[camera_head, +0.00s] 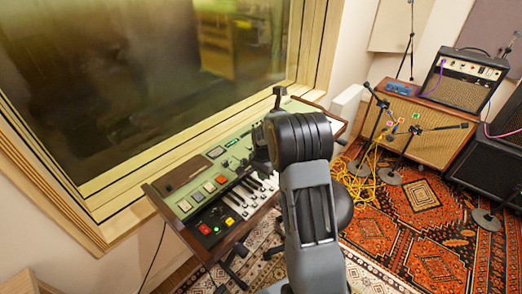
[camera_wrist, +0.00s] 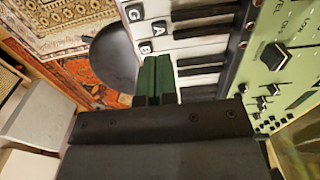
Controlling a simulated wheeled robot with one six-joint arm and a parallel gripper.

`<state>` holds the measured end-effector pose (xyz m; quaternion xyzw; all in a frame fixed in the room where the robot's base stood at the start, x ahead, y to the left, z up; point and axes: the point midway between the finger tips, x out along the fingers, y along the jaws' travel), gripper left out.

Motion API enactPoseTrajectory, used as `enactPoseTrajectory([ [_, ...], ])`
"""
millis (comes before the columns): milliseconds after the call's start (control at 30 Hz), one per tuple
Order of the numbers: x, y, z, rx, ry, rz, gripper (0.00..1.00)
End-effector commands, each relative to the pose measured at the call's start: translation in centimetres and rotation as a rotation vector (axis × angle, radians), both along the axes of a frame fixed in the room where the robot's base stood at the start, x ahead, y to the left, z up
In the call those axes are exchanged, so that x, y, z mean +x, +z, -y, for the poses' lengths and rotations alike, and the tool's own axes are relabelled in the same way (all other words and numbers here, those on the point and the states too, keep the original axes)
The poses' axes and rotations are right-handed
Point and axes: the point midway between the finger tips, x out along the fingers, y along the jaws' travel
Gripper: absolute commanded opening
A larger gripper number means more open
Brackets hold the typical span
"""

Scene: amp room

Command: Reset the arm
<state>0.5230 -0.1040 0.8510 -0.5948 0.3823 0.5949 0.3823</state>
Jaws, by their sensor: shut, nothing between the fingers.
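My arm (camera_head: 311,205) rises from the bottom of the head view and bends at a thick dark joint in front of the keyboard console. My gripper (camera_wrist: 154,78) shows in the wrist view with its two dark green fingers together and nothing between them. It is over or close to the front of the white and black keys (camera_wrist: 200,50); I cannot tell whether it touches them. In the head view the arm's joint hides the gripper's fingertips and part of the console.
The green-panelled keyboard console (camera_head: 186,205) stands below a wood-framed window (camera_head: 190,60). A dark round stool seat (camera_head: 340,208) is close to the right of my arm. Microphone stands (camera_head: 403,150), yellow cables (camera_head: 357,187) and an amplifier (camera_head: 465,80) are farther right, beyond patterned rugs (camera_head: 420,225).

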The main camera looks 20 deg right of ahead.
Motion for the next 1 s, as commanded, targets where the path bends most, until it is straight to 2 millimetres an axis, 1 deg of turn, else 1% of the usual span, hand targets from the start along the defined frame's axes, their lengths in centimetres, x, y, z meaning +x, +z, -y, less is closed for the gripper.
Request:
enactPoseTrajectory([
  [267,0.0,0.0,0.0,0.000,0.006,0.000,0.00],
  [367,-0.1,0.0,0.0,0.001,0.090,-0.004,0.00],
  [433,-1.2,-0.8,-0.3,0.012,0.180,-0.035,0.00],
  [467,-2.0,-1.2,-0.5,0.020,0.226,-0.055,0.00],
  [500,-3.2,-1.1,-0.8,0.028,0.293,-0.070,0.00],
  [567,-5.0,0.2,-1.5,0.035,0.406,-0.077,0.00],
  [600,-6.0,1.1,-2.1,0.037,0.471,-0.075,0.00],
  [767,-9.9,5.1,-4.3,0.029,0.698,-0.046,0.00],
  [900,-14.0,8.8,-6.4,0.002,0.889,0.004,0.00],
  [1000,-17.0,11.0,-7.8,-0.031,1.001,0.053,0.00],
])
